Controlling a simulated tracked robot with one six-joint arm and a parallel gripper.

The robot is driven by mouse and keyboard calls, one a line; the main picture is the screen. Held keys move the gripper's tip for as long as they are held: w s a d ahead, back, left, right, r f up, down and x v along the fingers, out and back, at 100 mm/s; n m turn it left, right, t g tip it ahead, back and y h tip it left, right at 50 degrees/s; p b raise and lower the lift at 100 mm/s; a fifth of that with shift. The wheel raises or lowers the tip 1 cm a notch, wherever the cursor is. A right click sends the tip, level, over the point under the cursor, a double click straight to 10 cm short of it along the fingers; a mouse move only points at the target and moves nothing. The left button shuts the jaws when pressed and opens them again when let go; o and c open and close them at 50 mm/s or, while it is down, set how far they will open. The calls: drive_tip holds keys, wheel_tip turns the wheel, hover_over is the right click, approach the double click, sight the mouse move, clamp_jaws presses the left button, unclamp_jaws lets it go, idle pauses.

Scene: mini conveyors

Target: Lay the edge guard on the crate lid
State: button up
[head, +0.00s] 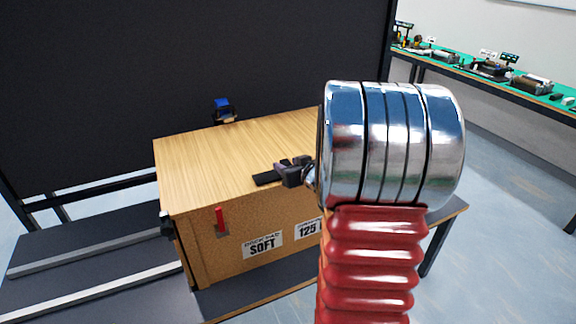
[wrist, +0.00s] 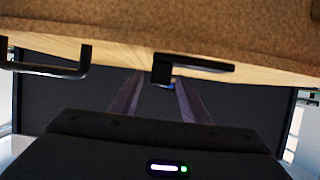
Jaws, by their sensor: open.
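The crate (head: 200,245) is a brown box with a pale wood lid (head: 215,160). A black bar, which looks like the edge guard (head: 265,179), lies on the lid near its front edge. My gripper (head: 288,172) is at the bar's right end, low over the lid, and hides part of it. In the wrist view the two fingers (wrist: 158,82) are open. The dark angled piece (wrist: 205,62) shows there against the lid's wood strip, its block-like end between the fingertips. I cannot tell whether the fingers touch it.
A red latch (head: 220,220) and printed labels (head: 262,246) are on the crate's front. A blue-topped device (head: 224,108) stands behind the lid. A large black panel (head: 180,60) rises behind the crate. The lid's left part is clear.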

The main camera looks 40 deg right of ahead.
drive_tip(key=v, duration=1)
drive_tip(key=shift+s, duration=0.3)
drive_tip(key=shift+a+r, duration=0.15)
idle(0.3)
drive_tip(key=a+r+g+h, duration=0.25)
drive_tip(key=a+r, duration=0.25)
drive_tip(key=a, duration=0.6)
drive_tip(key=s+a+f+n+g+y, duration=0.1)
drive_tip(key=s+a+y, duration=0.1)
drive_tip(key=s+a, duration=0.2)
drive_tip(key=s+a+f+n+g+y, duration=0.1)
drive_tip(key=s+a, duration=0.4)
drive_tip(key=a, duration=0.6)
drive_tip(key=s+a+f+n+g+y, duration=0.1)
drive_tip(key=s+a+g+y, duration=0.2)
drive_tip(key=s+a, duration=0.2)
drive_tip(key=a, duration=0.2)
drive_tip(key=shift+a, duration=0.4)
drive_tip(key=shift+c, duration=0.2)
